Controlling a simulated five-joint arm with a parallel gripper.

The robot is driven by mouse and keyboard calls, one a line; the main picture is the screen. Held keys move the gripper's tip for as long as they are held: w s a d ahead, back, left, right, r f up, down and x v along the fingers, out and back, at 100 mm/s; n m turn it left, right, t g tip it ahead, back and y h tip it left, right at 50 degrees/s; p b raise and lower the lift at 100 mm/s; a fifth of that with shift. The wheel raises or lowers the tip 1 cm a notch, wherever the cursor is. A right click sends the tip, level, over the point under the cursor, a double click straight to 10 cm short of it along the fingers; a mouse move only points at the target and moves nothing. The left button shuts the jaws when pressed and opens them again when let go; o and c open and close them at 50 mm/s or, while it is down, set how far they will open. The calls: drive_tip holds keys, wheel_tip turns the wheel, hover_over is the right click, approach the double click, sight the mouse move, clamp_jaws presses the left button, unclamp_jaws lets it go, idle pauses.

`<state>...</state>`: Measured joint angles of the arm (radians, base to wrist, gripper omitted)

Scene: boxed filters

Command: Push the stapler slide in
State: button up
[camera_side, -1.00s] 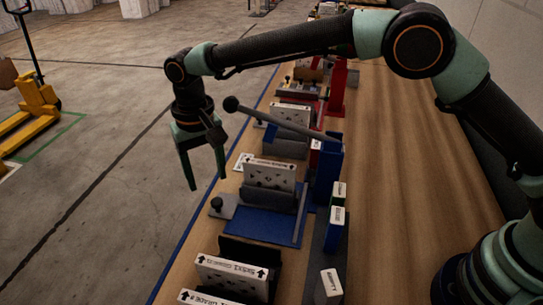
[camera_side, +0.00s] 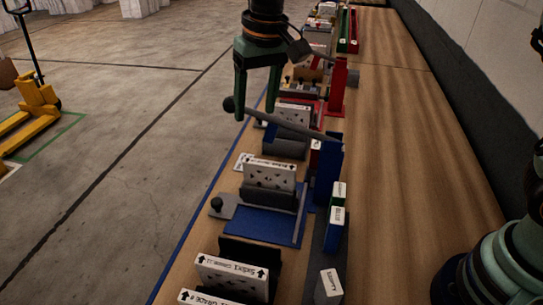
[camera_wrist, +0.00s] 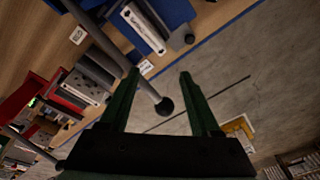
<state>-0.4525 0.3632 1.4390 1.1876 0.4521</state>
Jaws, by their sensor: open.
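The stapler station has a blue base (camera_side: 262,228), a blue post (camera_side: 327,170) and a long grey lever (camera_side: 285,125) with a black ball end, tilted up toward the left. A grey slide (camera_side: 228,207) with a black knob (camera_side: 216,204) sits at the left end of the base, near the table edge. A white boxed filter (camera_side: 270,175) stands upright in a grey holder on the base. The knob also shows in the wrist view (camera_wrist: 189,39). My gripper (camera_side: 255,114) is open and empty, pointing down. In the side view, its fingers appear close to the lever's ball; contact is unclear.
Black-holder filters (camera_side: 232,275) stand in front. Small boxes (camera_side: 335,220) stand right of the base. A second grey holder and red stations (camera_side: 338,88) run behind. The wooden table's right side (camera_side: 410,170) is clear; open floor lies left.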

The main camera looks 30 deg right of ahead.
drive_tip(key=s+d+r+t, duration=0.1)
drive_tip(key=s+d+r, duration=0.2)
drive_tip(key=d, duration=0.5)
drive_tip(key=shift+s+r, duration=0.2)
drive_tip(key=shift+s, duration=0.4)
drive_tip(key=w+a+n, duration=0.1)
drive_tip(key=w+a, duration=0.6)
drive_tip(key=m+g, duration=0.1)
drive_tip(key=g, duration=0.2)
hover_over(216, 201)
wheel_tip(216, 201, down, 13)
drive_tip(key=shift+h, duration=0.4)
wheel_tip(216, 201, down, 12)
drive_tip(key=shift+r, duration=0.15)
clamp_jaws()
